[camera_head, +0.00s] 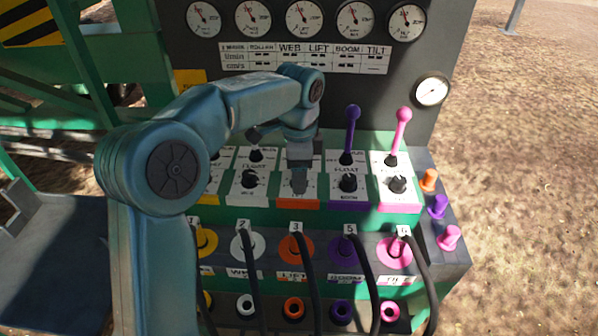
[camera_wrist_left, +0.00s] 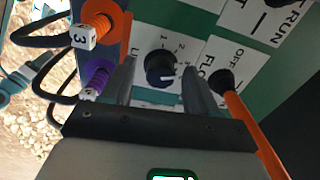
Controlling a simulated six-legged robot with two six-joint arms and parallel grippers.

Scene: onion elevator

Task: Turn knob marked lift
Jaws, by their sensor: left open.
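The lift knob (camera_wrist_left: 160,67) is a round black knob with a white pointer mark on a white panel. In the wrist view it sits between the two fingers of my left gripper (camera_wrist_left: 158,80), which is open around it. I cannot tell whether the fingers touch it. In the head view my left gripper (camera_head: 299,180) points down over the panel with the orange LIFT label (camera_head: 292,276) below it, and it hides the knob there. My right gripper is not in view.
An orange lever (camera_wrist_left: 252,130) stands close to my left gripper in the wrist view. To the right in the head view are the boom knob (camera_head: 348,183), tilt knob (camera_head: 397,184), a purple lever (camera_head: 351,130) and a pink lever (camera_head: 401,130). Black cables (camera_head: 310,275) hang below.

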